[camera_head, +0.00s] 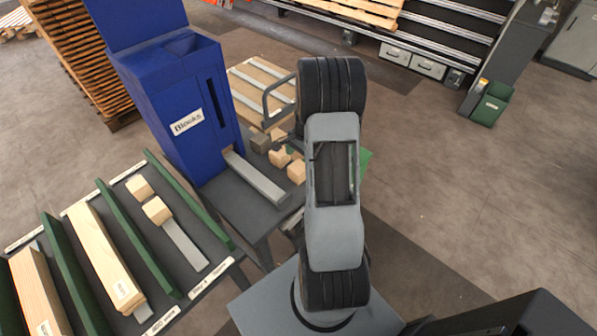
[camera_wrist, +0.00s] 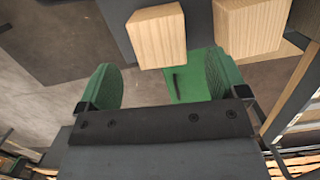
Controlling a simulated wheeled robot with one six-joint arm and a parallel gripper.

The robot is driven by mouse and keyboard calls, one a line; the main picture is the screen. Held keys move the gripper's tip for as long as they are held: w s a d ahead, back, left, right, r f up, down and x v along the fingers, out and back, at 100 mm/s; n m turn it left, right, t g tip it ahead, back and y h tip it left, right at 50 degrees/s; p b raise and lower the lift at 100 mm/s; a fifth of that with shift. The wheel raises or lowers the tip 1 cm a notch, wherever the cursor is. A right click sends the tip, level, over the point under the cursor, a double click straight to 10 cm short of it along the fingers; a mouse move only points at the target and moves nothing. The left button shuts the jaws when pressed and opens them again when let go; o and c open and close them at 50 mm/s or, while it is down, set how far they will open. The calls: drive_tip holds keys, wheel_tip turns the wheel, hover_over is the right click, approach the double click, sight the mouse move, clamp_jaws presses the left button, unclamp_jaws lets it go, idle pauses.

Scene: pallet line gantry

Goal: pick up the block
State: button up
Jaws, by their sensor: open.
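Several small wooden blocks lie on the dark table beside the blue dispenser, including one block (camera_head: 297,173) nearest my arm and another (camera_head: 279,157) to its left. In the wrist view, one wooden block (camera_wrist: 158,36) is just past my fingertips, roughly ahead of the gap, and a second block (camera_wrist: 252,27) is to its right. My gripper (camera_wrist: 161,84) is open, with green pads apart and no block between them. In the head view my arm hides most of the gripper.
The blue dispenser labelled "Blocks" (camera_head: 168,105) stands left of the blocks, with a grey chute (camera_head: 257,178) below. A rack with green dividers (camera_head: 70,255) holds timber at the lower left. A green panel (camera_wrist: 183,88) shows behind the finger gap. Open floor lies to the right.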

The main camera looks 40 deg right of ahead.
sight(298, 167)
drive_tip(key=shift+a+f+p, duration=0.25)
drive_tip(key=shift+f+p, duration=0.1)
drive_tip(key=shift+f, duration=0.95)
drive_tip(key=shift+a+f+p, duration=0.25)
drive_tip(key=shift+f+p, duration=0.05)
drive_tip(key=shift+f, duration=1)
drive_tip(key=shift+c, duration=0.3)
drive_tip(key=c, duration=1)
drive_tip(key=shift+r, duration=0.1)
drive_tip(key=shift+r, duration=0.6)
drive_tip(key=w+a+r+b, duration=0.1)
drive_tip(key=w+a+r, duration=0.1)
drive_tip(key=w+r, duration=0.2)
drive_tip(key=w+a+r+b, duration=0.1)
drive_tip(key=w+r, duration=0.2)
drive_tip(key=w, duration=0.1)
drive_tip(key=w+a+r+b, duration=0.1)
drive_tip(key=w+a+r, duration=0.1)
drive_tip(key=w+r, duration=0.2)
drive_tip(key=shift+w+a+r, duration=0.3)
drive_tip(key=shift+w+a, duration=0.05)
